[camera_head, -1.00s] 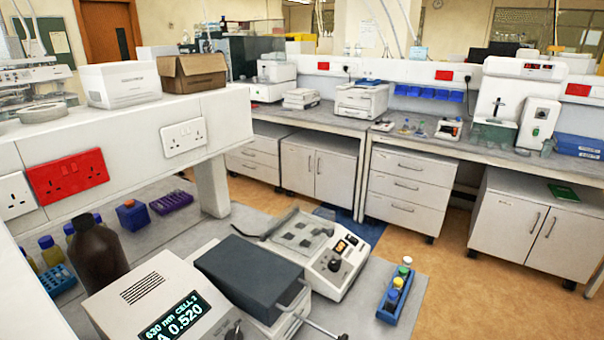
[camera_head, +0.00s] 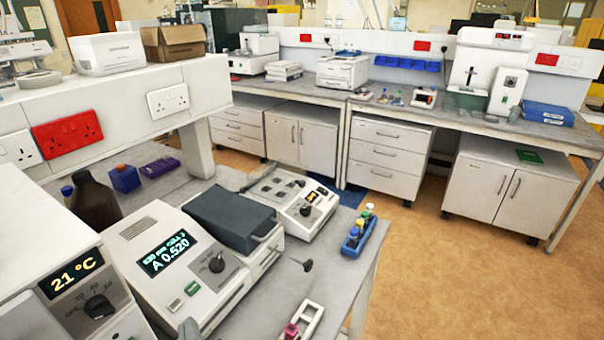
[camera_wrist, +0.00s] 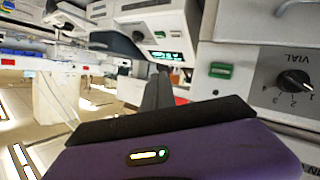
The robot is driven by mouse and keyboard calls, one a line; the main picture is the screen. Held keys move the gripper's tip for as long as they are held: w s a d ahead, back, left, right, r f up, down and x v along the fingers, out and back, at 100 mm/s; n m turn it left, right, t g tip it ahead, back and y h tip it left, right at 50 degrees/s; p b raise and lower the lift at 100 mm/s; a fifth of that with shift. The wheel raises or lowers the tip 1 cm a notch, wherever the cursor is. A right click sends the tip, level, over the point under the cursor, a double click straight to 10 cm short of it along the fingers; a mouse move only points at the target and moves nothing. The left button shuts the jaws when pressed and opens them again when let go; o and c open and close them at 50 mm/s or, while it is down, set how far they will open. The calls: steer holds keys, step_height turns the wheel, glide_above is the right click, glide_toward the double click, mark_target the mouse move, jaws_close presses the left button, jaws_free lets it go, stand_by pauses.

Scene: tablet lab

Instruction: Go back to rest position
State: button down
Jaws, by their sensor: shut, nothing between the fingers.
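My gripper (camera_wrist: 158,90) shows in the wrist view as dark fingers close together, beyond a purple and black housing with a small lit indicator. The fingers are shut with nothing between them. They are in the air near the white bench instruments. One instrument panel with a dial (camera_wrist: 294,80) and a green button (camera_wrist: 220,70) is close on the right of the wrist view.
The spectrophotometer (camera_head: 130,232) reads A 0.520. A unit showing 21 °C (camera_head: 60,262) stands nearer. A brown bottle (camera_head: 95,203), a blue vial rack (camera_head: 357,240) and a white holder with a pink-topped item (camera_head: 312,318) are on the bench. The floor (camera_head: 470,290) to the right is clear.

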steer(key=s+d+f+m+t+y, duration=0.1)
steer(key=s+d, duration=0.3)
steer(key=d, duration=0.3)
steer(key=s+d+f+t+b, duration=0.1)
steer(key=s+d+f, duration=0.15)
steer(key=d, duration=0.55)
steer(key=s+d+f+m+t+y, duration=0.1)
steer(key=s+d+t, duration=0.1)
steer(key=s+d, duration=0.35)
steer(key=s+d+f+m+g+h, duration=0.1)
steer(key=s+d+f+m+h, duration=0.1)
steer(key=s+d+m+h, duration=0.2)
steer(key=s+d+f+m+h+b, duration=0.1)
steer(key=s+d+f+m+h, duration=0.2)
steer(key=s+d, duration=0.6)
steer(key=d+h, duration=0.1)
steer(key=d, duration=0.2)
steer(key=shift+s+f+m+g, duration=0.35)
steer(key=shift+m+g, duration=0.05)
